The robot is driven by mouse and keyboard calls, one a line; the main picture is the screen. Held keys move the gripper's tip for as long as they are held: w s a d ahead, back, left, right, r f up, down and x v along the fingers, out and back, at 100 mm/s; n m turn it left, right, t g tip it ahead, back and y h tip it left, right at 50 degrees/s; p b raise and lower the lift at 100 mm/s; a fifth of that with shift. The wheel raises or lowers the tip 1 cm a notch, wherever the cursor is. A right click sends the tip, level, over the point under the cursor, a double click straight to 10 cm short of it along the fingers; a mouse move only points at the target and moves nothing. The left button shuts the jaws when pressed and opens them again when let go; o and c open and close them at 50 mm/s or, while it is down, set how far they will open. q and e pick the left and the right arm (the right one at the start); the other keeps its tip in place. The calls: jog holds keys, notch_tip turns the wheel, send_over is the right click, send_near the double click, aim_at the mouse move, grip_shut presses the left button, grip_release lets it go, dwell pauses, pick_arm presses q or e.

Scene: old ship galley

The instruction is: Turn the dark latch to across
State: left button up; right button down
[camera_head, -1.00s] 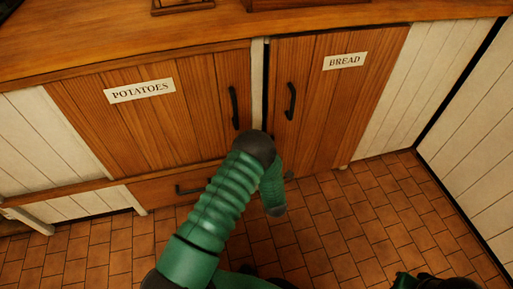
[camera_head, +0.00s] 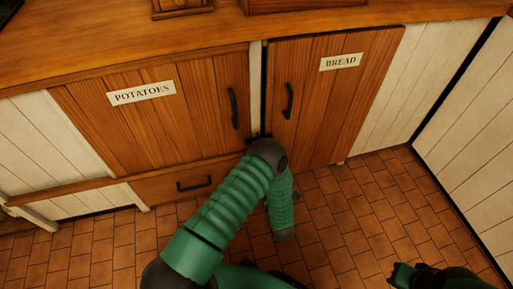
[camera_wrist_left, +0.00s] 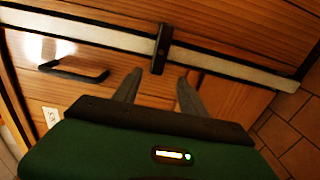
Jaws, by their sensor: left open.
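The dark latch (camera_wrist_left: 161,48) is a short bar on the pale post between the two cupboard doors. In the left wrist view it lies crosswise over the post (camera_wrist_left: 225,68), its ends reaching past both edges. In the head view my arm mostly hides that spot. My left gripper (camera_wrist_left: 160,78) is open, its fingertips on either side of the latch's lower end in the wrist view. Whether they touch it I cannot tell. In the head view the gripper is hidden behind my arm. Part of my right arm shows at the bottom right, its jaws unclear.
The potatoes door (camera_head: 150,125) is left of the post and the bread door (camera_head: 330,100) right, each with a black handle. A drawer (camera_head: 160,188) sits below the potatoes door. A wooden counter (camera_head: 120,45) runs above. The tiled floor (camera_head: 350,220) is clear.

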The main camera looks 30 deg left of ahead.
pick_arm(q)
jog(key=p+v, duration=0.2)
jog(key=v, duration=0.5)
jog(key=shift+s+d, duration=0.25)
jog(key=shift+s, duration=0.05)
